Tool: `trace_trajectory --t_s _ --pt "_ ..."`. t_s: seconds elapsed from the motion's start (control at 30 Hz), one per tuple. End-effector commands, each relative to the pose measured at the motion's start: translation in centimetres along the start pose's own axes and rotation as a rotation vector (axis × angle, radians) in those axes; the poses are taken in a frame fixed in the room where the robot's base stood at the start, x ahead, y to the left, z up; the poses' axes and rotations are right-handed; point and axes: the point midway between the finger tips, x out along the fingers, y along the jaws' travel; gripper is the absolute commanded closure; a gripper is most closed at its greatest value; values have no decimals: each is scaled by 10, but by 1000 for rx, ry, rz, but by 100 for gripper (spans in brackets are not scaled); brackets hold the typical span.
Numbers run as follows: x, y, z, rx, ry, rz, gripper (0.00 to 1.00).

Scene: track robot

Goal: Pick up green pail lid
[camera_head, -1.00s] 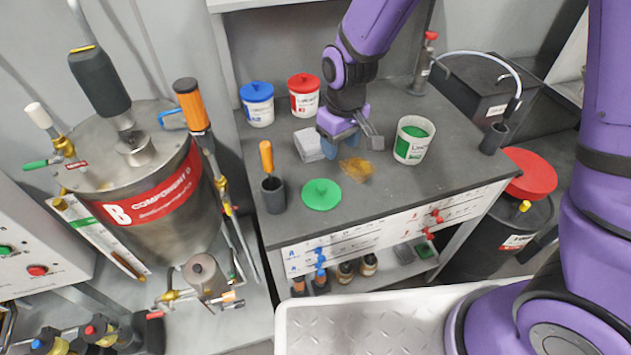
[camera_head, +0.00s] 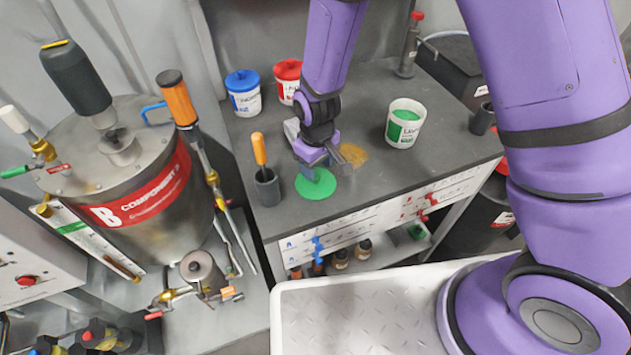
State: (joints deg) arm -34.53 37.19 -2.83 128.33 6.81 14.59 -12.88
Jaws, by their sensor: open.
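The green pail lid (camera_head: 316,187) lies flat on the dark grey worktop, near its front left. My gripper (camera_head: 324,168) is open above the lid, at its far edge in the picture, and hides part of it. Whether the fingers touch the lid cannot be told. The open white pail with green contents and a green label (camera_head: 403,125) stands upright to the right.
A holder with an orange-handled tool (camera_head: 266,186) stands just left of the lid. Blue-lidded (camera_head: 245,97) and red-lidded (camera_head: 288,82) pails stand behind. A brown stain (camera_head: 353,155) marks the worktop. A dark cup (camera_head: 482,118) stands right. The front right worktop is clear.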

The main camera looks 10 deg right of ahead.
Motion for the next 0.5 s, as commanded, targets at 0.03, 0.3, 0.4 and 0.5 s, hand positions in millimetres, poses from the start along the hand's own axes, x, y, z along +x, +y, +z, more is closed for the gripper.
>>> trace_trajectory --t_s 0.03,0.3,0.4,0.5 --pt "9 -2 1 -2 -4 0 49" --pt "37 -5 1 1 -1 0 49" --pt "40 -5 0 0 0 0 49" --pt "40 -5 0 0 0 0 49"
